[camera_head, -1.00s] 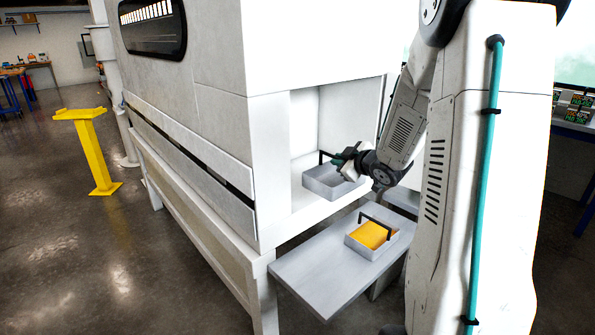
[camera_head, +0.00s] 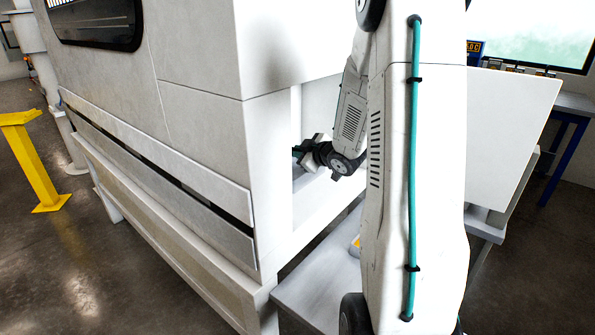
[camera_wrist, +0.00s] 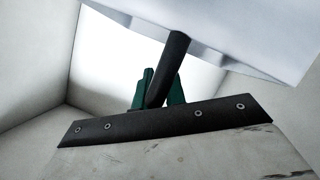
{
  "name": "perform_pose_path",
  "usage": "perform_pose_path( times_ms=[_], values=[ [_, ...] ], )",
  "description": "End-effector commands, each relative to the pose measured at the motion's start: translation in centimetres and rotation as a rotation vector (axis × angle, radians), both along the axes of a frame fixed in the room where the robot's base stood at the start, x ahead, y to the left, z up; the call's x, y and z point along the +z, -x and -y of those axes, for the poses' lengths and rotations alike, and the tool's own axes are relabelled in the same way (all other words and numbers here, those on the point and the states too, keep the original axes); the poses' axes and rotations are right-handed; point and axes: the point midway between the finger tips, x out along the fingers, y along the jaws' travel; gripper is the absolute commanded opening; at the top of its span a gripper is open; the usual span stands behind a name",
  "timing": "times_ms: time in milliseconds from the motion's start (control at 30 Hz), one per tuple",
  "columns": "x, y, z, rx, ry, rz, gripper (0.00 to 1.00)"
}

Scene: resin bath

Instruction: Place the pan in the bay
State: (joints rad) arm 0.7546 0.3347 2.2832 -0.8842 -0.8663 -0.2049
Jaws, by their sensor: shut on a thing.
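My gripper (camera_head: 306,150) is inside the opening of the white bay (camera_head: 318,105) in the head view, with its tip partly behind the bay's front post. In the wrist view my gripper's green fingers (camera_wrist: 158,88) are shut on the black handle of the pan. The pale grey pan (camera_wrist: 235,38) fills the upper right there, and its base is not visible. The bay's pale walls (camera_wrist: 35,55) show around it. In the head view the pan is mostly hidden by the post and my arm, so I cannot tell whether it touches the bay floor.
A grey table (camera_head: 310,285) stands below the bay opening. The second pan's yellow content (camera_head: 355,245) barely shows behind my arm. A yellow stand (camera_head: 35,165) is at the left, with open floor around it. A white panel (camera_head: 510,120) is at the right.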

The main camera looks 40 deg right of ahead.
Motion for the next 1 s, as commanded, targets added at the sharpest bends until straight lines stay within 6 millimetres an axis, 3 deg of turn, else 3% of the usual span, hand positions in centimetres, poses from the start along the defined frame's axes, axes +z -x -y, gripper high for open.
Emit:
perform_pose_path(
  times_ms=[500,833,867,933,1000],
  values=[
    [-5.8,0.1,0.3,-0.004,-0.001,0.0,0.0],
    [-6.1,0.1,0.3,-0.004,0.0,0.002,0.0],
    [-6.1,0.1,0.2,-0.005,0.001,0.001,0.15],
    [-6.1,0.1,0.2,-0.004,0.0,0.002,0.34],
    [-6.1,0.1,0.2,-0.004,0.0,0.002,0.34]
  ],
)
